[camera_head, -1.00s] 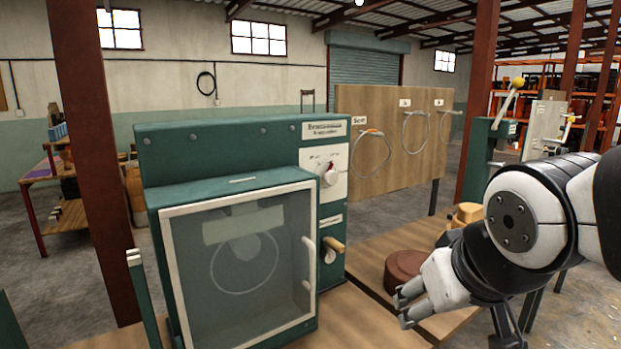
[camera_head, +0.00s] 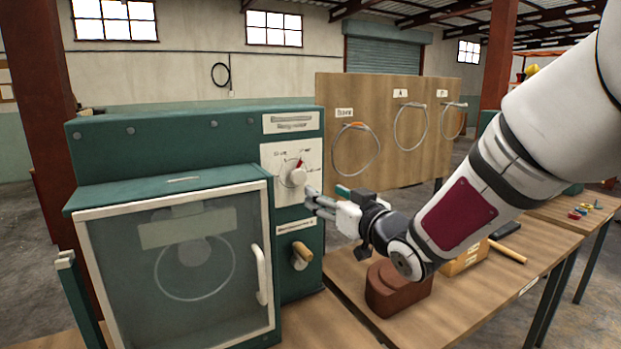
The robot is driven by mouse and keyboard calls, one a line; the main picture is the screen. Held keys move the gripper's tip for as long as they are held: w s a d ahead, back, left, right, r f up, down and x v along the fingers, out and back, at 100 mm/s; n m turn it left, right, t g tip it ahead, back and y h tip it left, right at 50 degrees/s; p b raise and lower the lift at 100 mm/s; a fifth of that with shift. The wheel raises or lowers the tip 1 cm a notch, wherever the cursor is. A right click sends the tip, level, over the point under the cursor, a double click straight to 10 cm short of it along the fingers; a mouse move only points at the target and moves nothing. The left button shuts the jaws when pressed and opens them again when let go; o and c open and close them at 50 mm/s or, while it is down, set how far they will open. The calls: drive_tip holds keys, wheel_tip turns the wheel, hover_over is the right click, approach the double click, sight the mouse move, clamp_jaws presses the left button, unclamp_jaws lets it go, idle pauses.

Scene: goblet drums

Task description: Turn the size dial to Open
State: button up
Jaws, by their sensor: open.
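The size dial (camera_head: 297,176) is a white knob with a red pointer on a white plate (camera_head: 283,160), on the front of a green machine (camera_head: 200,135). The red pointer tilts up and slightly right. The marks around the dial are too small to read. My gripper (camera_head: 309,197) is open, its fingertips just right of and slightly below the knob, pointing left. I cannot tell whether a fingertip touches the plate or the knob. Nothing shows between the fingers.
A glazed door (camera_head: 185,260) with a white handle (camera_head: 260,273) is at left. A brown block (camera_head: 393,290) stands on the wooden bench (camera_head: 480,300) under my arm. A board with rings (camera_head: 375,100) stands behind.

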sight(300, 179)
drive_tip(key=x, duration=1.3)
drive_tip(key=shift+w+a+p, duration=0.2)
drive_tip(key=shift+p, duration=0.1)
drive_tip(key=c, duration=1.2)
